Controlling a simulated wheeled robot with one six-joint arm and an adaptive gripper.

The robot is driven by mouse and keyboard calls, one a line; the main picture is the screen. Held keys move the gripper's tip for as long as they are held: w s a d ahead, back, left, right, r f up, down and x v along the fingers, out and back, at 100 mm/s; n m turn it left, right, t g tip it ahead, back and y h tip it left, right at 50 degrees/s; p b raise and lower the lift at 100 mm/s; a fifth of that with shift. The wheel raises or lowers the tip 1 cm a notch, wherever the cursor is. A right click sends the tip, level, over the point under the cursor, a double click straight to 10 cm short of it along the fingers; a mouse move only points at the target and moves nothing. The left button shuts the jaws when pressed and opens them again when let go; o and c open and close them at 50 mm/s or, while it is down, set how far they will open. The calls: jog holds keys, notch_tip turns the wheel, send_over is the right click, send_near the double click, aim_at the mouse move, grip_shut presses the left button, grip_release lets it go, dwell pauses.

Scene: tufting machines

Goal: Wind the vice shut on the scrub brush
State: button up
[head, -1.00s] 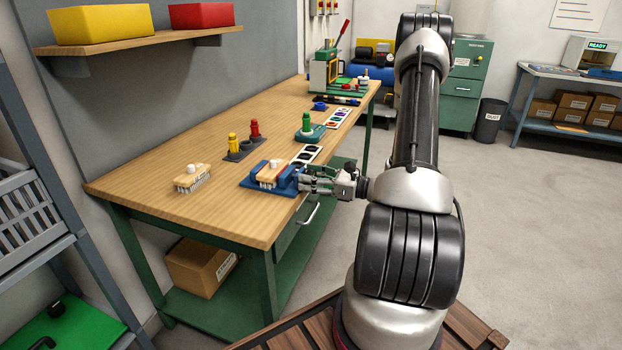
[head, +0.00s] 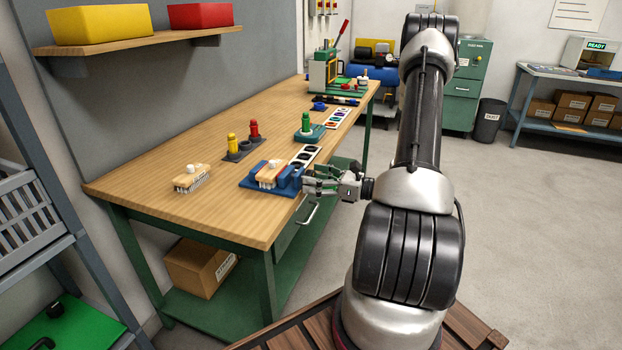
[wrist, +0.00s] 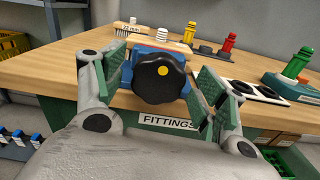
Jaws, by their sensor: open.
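The blue vice (head: 291,183) sits at the bench's near edge. A scrub brush (head: 268,172) with a wooden back, pale bristles and white knob sits in it; I cannot tell whether both jaws touch it. My gripper (head: 310,183) is just right of the vice, open. In the wrist view, the vice's black handwheel (wrist: 160,79) with a yellow centre lies between the spread fingers of my gripper (wrist: 158,93), apart from both pads. The handwheel hides much of the vice (wrist: 133,56) there.
A second brush (head: 192,178) lies loose on the bench (head: 150,195) to the left. Red and yellow pegs in a grey holder (head: 240,152) and a green peg on a teal base (head: 309,135) stand behind the vice. A drawer labelled FITTINGS (wrist: 168,123) is below.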

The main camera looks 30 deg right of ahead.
jog(key=v, duration=1)
jog(key=shift+s+d, duration=0.2)
jog(key=shift+s, duration=0.05)
